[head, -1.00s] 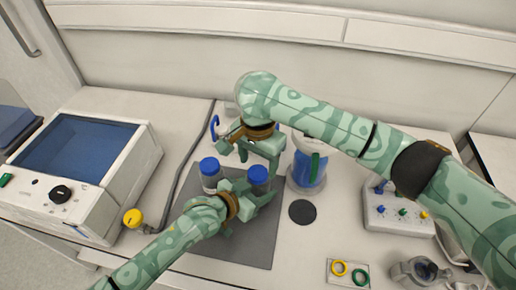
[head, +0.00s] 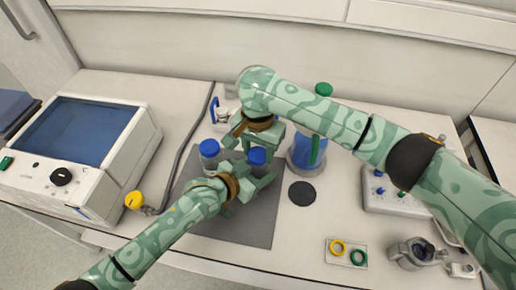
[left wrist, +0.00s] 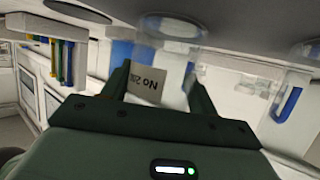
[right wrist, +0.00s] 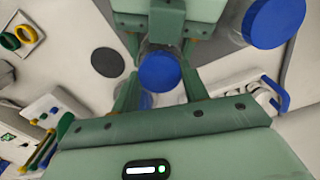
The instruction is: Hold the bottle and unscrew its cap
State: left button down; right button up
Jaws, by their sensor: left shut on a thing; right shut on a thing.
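The bottle (head: 257,170) with a blue cap (head: 257,155) stands on the dark grey mat (head: 250,226). My left gripper (head: 250,182) is shut around its body. The left wrist view shows the labelled bottle side (left wrist: 146,84) between the fingers. My right gripper (head: 256,145) comes from above and is shut on the cap. In the right wrist view the cap (right wrist: 158,72) lies between the right fingers. The fingers partly hide the bottle, and I cannot tell whether the cap is loosened.
A second blue-capped bottle (head: 209,150) stands close on the left. Behind my right arm is a blue-filled vessel (head: 304,150). A black disc (head: 302,193), a ring tray (head: 347,252) and a control box (head: 390,202) lie right. A blue-lidded device (head: 80,155) is left.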

jog(key=n, duration=0.5)
jog(key=o, duration=1.1)
